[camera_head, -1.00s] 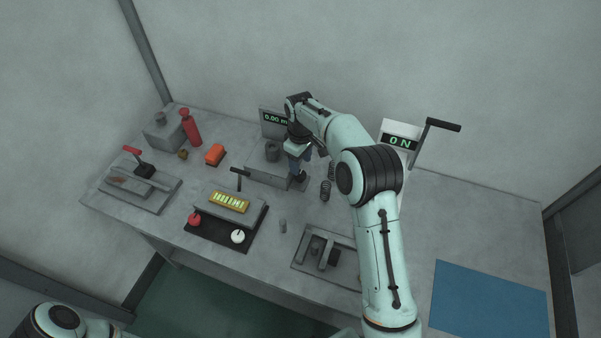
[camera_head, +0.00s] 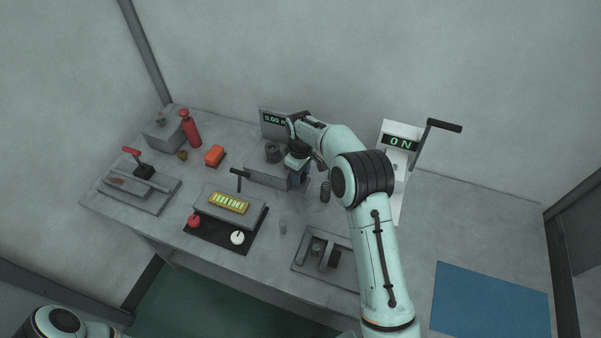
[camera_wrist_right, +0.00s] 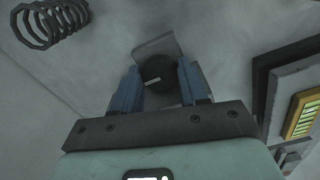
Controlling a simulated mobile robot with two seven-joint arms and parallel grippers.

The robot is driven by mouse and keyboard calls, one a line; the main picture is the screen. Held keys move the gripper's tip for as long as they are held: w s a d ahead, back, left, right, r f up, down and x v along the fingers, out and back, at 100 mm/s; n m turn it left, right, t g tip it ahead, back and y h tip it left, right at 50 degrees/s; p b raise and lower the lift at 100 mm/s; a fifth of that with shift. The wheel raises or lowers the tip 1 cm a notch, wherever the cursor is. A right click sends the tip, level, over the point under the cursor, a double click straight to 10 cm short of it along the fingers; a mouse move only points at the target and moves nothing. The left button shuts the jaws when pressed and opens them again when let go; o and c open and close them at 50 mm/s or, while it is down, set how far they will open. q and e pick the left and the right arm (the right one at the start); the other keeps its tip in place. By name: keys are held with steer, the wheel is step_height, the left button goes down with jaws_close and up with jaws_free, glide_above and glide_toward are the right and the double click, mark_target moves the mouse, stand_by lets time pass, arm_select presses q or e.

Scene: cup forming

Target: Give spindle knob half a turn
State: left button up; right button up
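The spindle knob (camera_wrist_right: 155,76) is a round black knob with a pale mark line, seen in the right wrist view in front of a grey bracket. My right gripper (camera_wrist_right: 158,72) is open, with one blue finger on each side of the knob. A small gap seems to remain beside the knob; contact cannot be made out. In the head view my right gripper (camera_head: 298,176) is at the right end of the grey gauge block (camera_head: 262,176) and hides the knob. The gauge display (camera_head: 273,119) reads 0.00. My left gripper is out of view.
A coil spring (camera_head: 325,191) stands just right of my right gripper, also in the wrist view (camera_wrist_right: 52,22). A fixture with a yellow panel (camera_head: 229,203) is at front left. A blue mat (camera_head: 490,302) lies at right.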

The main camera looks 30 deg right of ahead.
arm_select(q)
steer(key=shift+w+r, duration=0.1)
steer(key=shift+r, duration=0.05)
arm_select(e)
steer(key=n+p, duration=0.1)
steer(key=n, duration=0.2)
steer(key=shift+r, duration=0.15)
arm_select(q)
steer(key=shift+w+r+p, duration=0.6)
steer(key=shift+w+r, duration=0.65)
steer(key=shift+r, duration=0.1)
arm_select(e)
steer(key=shift+n, duration=1.4)
steer(key=o, duration=0.8)
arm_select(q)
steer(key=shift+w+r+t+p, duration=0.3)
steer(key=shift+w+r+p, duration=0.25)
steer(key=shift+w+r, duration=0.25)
arm_select(e)
step_height(320, 180, up, 13)
steer(key=shift+r, duration=0.1)
